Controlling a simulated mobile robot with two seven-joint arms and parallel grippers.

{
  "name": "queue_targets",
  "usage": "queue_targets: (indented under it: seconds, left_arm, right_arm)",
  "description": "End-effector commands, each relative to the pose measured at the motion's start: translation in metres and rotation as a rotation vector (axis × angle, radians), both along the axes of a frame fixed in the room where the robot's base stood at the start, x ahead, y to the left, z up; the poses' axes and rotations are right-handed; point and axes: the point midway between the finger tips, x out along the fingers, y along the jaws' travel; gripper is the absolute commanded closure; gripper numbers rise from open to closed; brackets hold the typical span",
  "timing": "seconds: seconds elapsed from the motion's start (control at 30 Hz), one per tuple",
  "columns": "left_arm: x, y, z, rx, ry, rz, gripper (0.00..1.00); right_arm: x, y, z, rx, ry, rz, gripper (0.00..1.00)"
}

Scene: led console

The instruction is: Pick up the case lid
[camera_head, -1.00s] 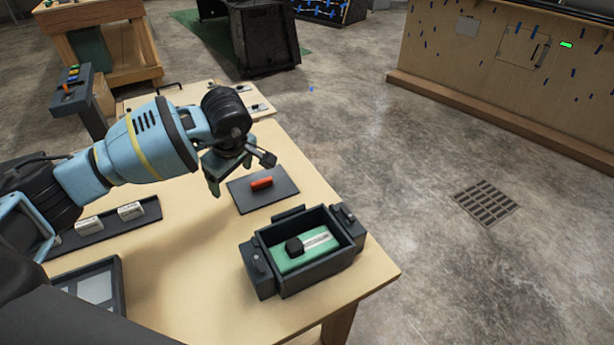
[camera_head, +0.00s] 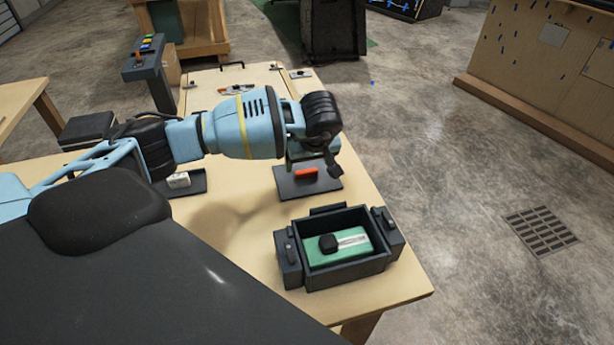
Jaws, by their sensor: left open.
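The case lid (camera_head: 325,184) looks like a flat dark plate with a red-orange handle (camera_head: 306,173) on top, lying on the wooden table. My left gripper (camera_head: 313,160) is open and hangs just above and behind the handle in the picture, hiding the plate's far part. I cannot tell how high it is above the handle; nothing shows between its fingers. The open dark case (camera_head: 348,275) stands nearer, with a clamp-like block at each side. A green board (camera_head: 318,256) with a black knob and a pale strip lies inside. My right gripper is out of view.
A tray with a white block (camera_head: 179,180) is partly hidden behind my left arm. A panel with a handle and small parts (camera_head: 237,89) lies at the table's far end. A button post (camera_head: 147,65) stands beyond.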

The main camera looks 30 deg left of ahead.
Motion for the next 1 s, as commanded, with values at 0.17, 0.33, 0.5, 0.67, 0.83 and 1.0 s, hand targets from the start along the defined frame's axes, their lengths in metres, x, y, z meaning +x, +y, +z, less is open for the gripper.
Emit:
queue_targets:
  seconds: [0.17, 0.33, 0.5, 0.67, 0.83, 1.0]
  left_arm:
    - [0.007, 0.008, -0.021, -0.001, 0.003, 0.004, 0.20]
    - [0.013, 0.014, -0.040, -0.001, 0.003, 0.003, 0.20]
    - [0.015, 0.016, -0.045, -0.001, 0.000, 0.001, 0.20]
    - [0.015, 0.016, -0.045, -0.001, 0.000, 0.001, 0.20]
    - [0.014, 0.016, -0.045, -0.001, 0.000, 0.001, 0.42]
    - [0.014, 0.016, -0.045, -0.001, 0.000, 0.001, 0.65]
  right_arm:
    - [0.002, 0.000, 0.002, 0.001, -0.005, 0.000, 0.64]
    - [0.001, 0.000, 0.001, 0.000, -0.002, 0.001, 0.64]
    - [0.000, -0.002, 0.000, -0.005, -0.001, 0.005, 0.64]
    - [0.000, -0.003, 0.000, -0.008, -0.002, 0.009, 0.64]
    - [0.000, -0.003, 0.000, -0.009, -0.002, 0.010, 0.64]
    - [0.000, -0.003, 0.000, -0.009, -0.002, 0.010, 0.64]
